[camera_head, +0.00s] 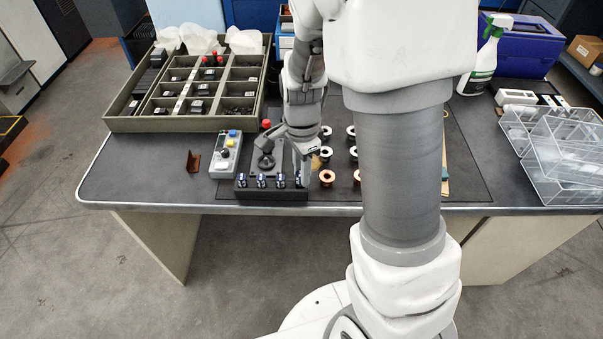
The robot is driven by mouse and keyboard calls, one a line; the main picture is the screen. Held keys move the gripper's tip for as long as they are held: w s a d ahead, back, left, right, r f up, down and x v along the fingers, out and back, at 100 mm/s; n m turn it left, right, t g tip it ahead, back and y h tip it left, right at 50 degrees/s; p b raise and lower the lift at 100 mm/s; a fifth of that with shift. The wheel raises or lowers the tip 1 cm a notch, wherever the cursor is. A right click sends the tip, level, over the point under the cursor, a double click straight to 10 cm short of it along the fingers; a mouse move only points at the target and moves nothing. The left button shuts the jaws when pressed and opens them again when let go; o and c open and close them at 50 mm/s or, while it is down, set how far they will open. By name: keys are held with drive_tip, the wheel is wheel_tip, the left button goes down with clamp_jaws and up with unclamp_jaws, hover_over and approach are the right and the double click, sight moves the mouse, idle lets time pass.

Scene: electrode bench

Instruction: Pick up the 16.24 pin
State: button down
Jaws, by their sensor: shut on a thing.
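A dark block (270,198) lies along the front edge of the bench and holds a row of small pins (261,181) with pale and blue markings. The markings are too small to read, so I cannot tell which pin is 16.24. My gripper (303,174) points down at the right end of this block. It is shut on a small pin there, mostly hidden by the fingers. I cannot tell whether that pin is still seated in the block or clear of it.
A grey control box (226,155) and a brown angle piece (193,162) are left of the block. Several copper and white spools (327,177) stand close to the right. A compartment tray (160,124) is back left. Clear bins (560,150) are at the far right.

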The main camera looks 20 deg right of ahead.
wheel_tip(320, 180, up, 4)
drive_tip(key=shift+f+p, duration=0.2)
drive_tip(key=shift+p, duration=0.35)
drive_tip(key=s+d+r, duration=0.2)
drive_tip(key=d+r, duration=0.1)
drive_tip(key=d, duration=0.2)
drive_tip(key=s+d+r+p, duration=0.1)
drive_tip(key=s+d+r, duration=0.1)
drive_tip(key=d, duration=0.3)
drive_tip(key=shift+s+d+r+p, duration=0.3)
drive_tip(key=shift+s+d+r, duration=0.05)
drive_tip(key=shift+r, duration=0.25)
drive_tip(key=shift+w, duration=0.1)
